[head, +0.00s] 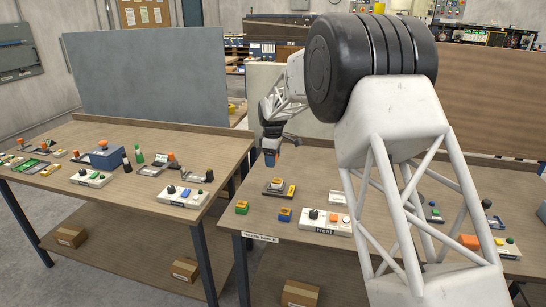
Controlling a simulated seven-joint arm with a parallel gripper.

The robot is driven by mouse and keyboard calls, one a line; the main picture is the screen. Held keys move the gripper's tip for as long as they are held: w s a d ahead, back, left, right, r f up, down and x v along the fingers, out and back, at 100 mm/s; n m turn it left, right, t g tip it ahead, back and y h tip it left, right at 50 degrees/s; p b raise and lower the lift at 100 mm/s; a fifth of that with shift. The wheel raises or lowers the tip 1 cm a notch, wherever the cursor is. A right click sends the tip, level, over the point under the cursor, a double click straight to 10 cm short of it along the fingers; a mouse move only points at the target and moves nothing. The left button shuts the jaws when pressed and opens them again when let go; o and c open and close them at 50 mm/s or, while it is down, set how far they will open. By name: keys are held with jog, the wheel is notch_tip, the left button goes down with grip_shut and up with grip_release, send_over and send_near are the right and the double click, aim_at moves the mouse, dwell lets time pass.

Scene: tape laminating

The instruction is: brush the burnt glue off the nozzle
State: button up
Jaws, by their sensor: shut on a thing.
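My gripper (271,147) is at the end of my arm, above the back left part of the right table (310,165). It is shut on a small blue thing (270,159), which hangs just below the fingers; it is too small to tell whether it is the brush. My arm hides much of the table's middle.
A white control box marked "Heat" (325,222) and two small blocks, green-yellow (242,207) and blue-yellow (285,214), stand near the front edge. The left table (120,150) holds several fixtures and control boxes. A gap separates the tables. Grey (148,75) and brown panels stand behind.

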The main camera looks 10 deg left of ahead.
aim_at(275, 180)
jog(key=shift+f, duration=3)
jog(key=shift+d+f, duration=0.8)
jog(key=shift+d, duration=0.05)
jog(key=shift+c, duration=0.2)
jog(key=shift+d+r, duration=0.1)
jog(key=shift+d, duration=0.4)
jog(key=shift+c, duration=0.3)
jog(key=shift+d, duration=0.75)
jog(key=shift+a, duration=1.25)
jog(key=shift+a+f, duration=0.25)
jog(key=shift+a, duration=0.15)
jog(key=shift+a+r, duration=0.1)
jog(key=shift+a, duration=0.25)
jog(key=shift+a+r, duration=0.1)
jog(key=shift+r, duration=4.15)
